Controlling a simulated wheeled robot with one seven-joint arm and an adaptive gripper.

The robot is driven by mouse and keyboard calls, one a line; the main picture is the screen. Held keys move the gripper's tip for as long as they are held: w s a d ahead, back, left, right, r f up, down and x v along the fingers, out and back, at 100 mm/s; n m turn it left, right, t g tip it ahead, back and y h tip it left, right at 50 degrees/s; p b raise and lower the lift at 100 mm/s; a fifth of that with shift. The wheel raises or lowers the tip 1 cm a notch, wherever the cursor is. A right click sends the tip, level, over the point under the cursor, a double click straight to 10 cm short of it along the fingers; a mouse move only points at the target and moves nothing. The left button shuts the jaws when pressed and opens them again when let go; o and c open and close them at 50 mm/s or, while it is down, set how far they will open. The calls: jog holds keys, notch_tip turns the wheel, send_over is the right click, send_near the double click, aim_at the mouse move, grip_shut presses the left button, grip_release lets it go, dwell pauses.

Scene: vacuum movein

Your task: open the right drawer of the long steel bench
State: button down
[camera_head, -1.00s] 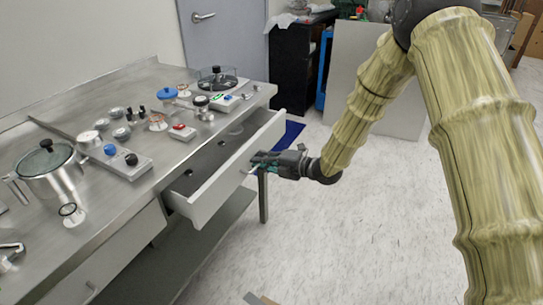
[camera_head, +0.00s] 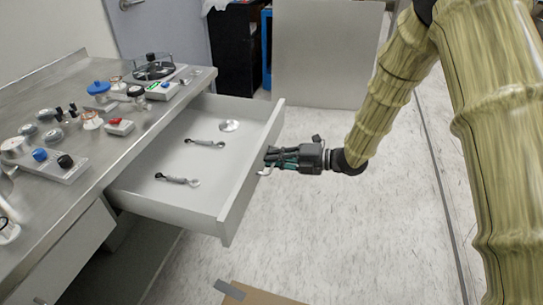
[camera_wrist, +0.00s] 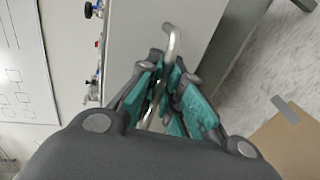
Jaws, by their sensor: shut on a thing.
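The right drawer (camera_head: 222,200) of the long steel bench (camera_head: 72,205) stands far out, its white interior showing in the head view. Two wrenches (camera_head: 178,180) and a round metal disc (camera_head: 229,126) lie inside it. My gripper (camera_head: 268,163) is at the outer face of the drawer front, shut on the bar handle (camera_head: 264,172). In the wrist view the metal handle (camera_wrist: 172,42) runs between the teal-padded fingers (camera_wrist: 168,85). How firmly the pads press on it is partly hidden by the fingers.
Jars, knobs and control boxes (camera_head: 55,163) crowd the bench top. The bench's left drawer (camera_head: 75,262) is closed. A cardboard box (camera_head: 255,294) is on the floor at the bottom. The floor right of the drawer is clear.

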jog(key=shift+s+d, duration=0.1)
jog(key=shift+d, duration=0.35)
jog(key=c, duration=1.6)
grip_release()
jog(key=v, duration=1.2)
